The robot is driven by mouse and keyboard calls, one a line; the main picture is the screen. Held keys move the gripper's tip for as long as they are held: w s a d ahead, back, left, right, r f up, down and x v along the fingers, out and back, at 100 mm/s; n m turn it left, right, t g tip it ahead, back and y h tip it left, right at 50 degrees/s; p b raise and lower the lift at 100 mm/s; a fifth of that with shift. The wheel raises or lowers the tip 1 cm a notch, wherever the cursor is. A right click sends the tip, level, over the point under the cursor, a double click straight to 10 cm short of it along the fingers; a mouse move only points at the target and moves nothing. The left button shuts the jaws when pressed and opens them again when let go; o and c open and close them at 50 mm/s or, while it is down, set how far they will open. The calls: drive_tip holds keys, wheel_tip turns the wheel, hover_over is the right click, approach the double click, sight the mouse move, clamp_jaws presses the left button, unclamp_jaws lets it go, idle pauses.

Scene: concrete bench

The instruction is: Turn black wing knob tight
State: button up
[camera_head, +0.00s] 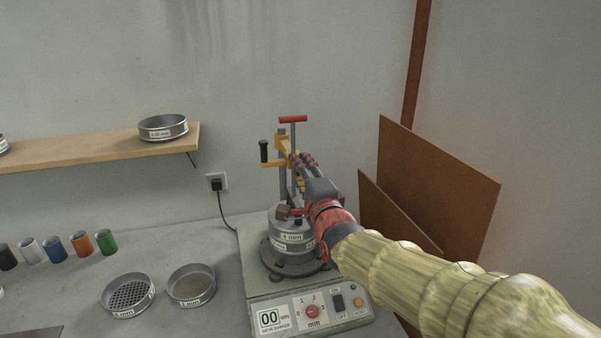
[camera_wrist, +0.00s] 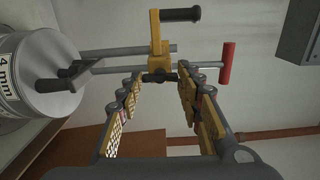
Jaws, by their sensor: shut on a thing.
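The sieve shaker (camera_head: 309,306) stands on the bench with a sieve stack (camera_head: 290,232) labelled 4 mm, also partly seen at the left of the wrist view (camera_wrist: 35,75). A yellow clamp bracket (camera_head: 282,150) sits on its upright rods. The black wing knob (camera_wrist: 160,77) is at the bracket (camera_wrist: 156,42), between the fingertips of my gripper (camera_wrist: 159,76). My gripper (camera_head: 305,160) is shut on the knob, reaching in from the right. The fingers hide most of the knob in the head view.
A red T-handle (camera_head: 293,119) and a black crank grip (camera_head: 264,150) stand close to the bracket. Two loose sieves (camera_head: 128,297) (camera_head: 192,286) and several coloured cups (camera_head: 81,244) are on the bench to the left. Brown boards (camera_head: 440,185) lean on the right wall.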

drive_tip(key=o, duration=1.2)
drive_tip(key=shift+c, duration=0.2)
drive_tip(key=shift+s, duration=0.1)
drive_tip(key=v, duration=1.2)
